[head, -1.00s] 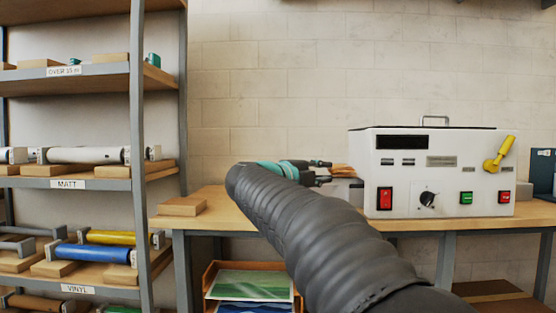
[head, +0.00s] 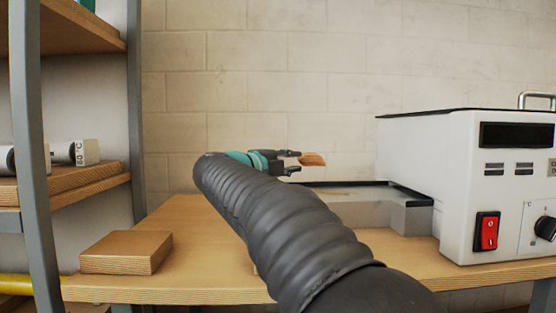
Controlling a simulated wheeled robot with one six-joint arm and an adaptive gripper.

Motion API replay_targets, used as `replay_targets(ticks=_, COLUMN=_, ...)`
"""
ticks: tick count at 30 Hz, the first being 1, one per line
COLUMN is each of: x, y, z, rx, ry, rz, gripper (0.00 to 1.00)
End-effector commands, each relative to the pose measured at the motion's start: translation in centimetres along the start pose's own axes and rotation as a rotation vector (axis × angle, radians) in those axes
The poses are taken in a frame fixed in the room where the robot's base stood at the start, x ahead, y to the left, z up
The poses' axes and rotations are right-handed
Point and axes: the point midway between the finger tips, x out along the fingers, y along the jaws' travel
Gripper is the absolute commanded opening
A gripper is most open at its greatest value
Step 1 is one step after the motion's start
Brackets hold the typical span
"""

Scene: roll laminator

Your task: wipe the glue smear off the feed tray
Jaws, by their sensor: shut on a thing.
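My gripper (head: 290,161) is shut on a small orange-brown cloth-like thing (head: 313,159), which sticks out to the right of its fingertips. The grey feed tray (head: 372,212) stands on the bench at the left side of the white laminator (head: 455,185). The gripper and the held thing appear above the tray's far left part, apart from it in the picture. A faint yellowish patch (head: 338,193) shows on the tray's top, seen at a very low angle; it may be the glue smear. My arm hides the tray's left end.
A wooden block (head: 126,252) lies on the bench top (head: 185,219) at the left front. A metal shelf rack (head: 134,110) with rollers stands to the left. A red switch (head: 487,232) is on the laminator's front. The block wall closes off the back.

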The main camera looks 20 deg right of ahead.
Motion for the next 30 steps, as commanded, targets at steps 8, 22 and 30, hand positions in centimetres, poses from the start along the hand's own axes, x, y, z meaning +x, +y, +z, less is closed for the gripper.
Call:
replay_targets(ticks=8, x=-0.2, y=0.8, z=0.2, rx=0.0, ry=-0.005, rz=0.0, gripper=0.0)
replay_targets(ticks=22, x=-0.3, y=5.1, z=0.2, rx=0.0, ry=-0.007, rz=0.0, gripper=0.0)
replay_targets(ticks=30, x=-0.3, y=6.0, z=0.2, rx=0.0, ry=-0.005, rz=0.0, gripper=0.0)
